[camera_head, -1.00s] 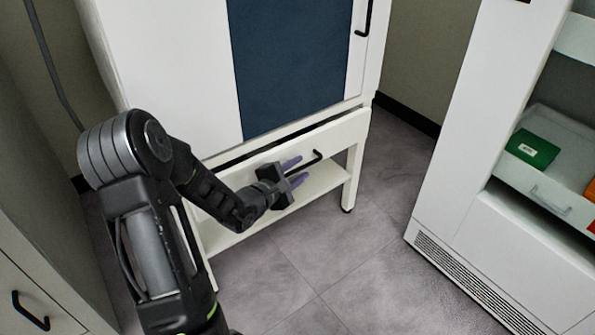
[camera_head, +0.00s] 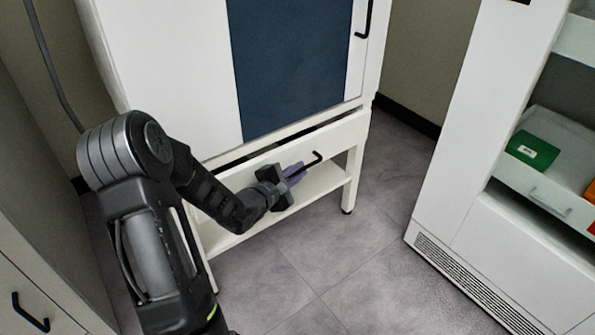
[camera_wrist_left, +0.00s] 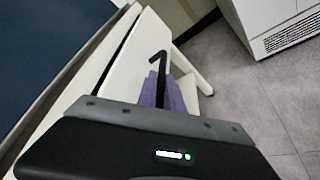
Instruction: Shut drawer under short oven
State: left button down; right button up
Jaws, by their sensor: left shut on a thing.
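The short oven (camera_head: 170,75) is a white cabinet with a dark blue panel, standing on a white frame. Its drawer (camera_head: 338,133) has a white front under the oven, with a thin dark gap above it. The black drawer handle (camera_head: 316,158) sticks out past my fingers; its bent end also shows in the left wrist view (camera_wrist_left: 158,58). My left gripper (camera_head: 294,171) is at the drawer front, its purple fingers shut around the handle bar. The left part of the handle is hidden by the gripper. My right gripper is in neither view.
A lower white shelf (camera_head: 325,180) runs under the drawer between the frame's legs. A white cabinet (camera_head: 500,230) with open shelves and a green box (camera_head: 532,149) stands at right. Grey drawers (camera_head: 25,260) stand at left. The floor between is clear.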

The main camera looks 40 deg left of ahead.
aim_at(284, 165)
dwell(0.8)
pick_arm(q)
jog(key=a, duration=0.2)
jog(key=w+a, duration=0.1)
jog(key=a, duration=0.1)
jog(key=shift+w, duration=0.1)
jog(key=shift+a, duration=0.1)
jog(key=c, duration=1.5)
grip_release()
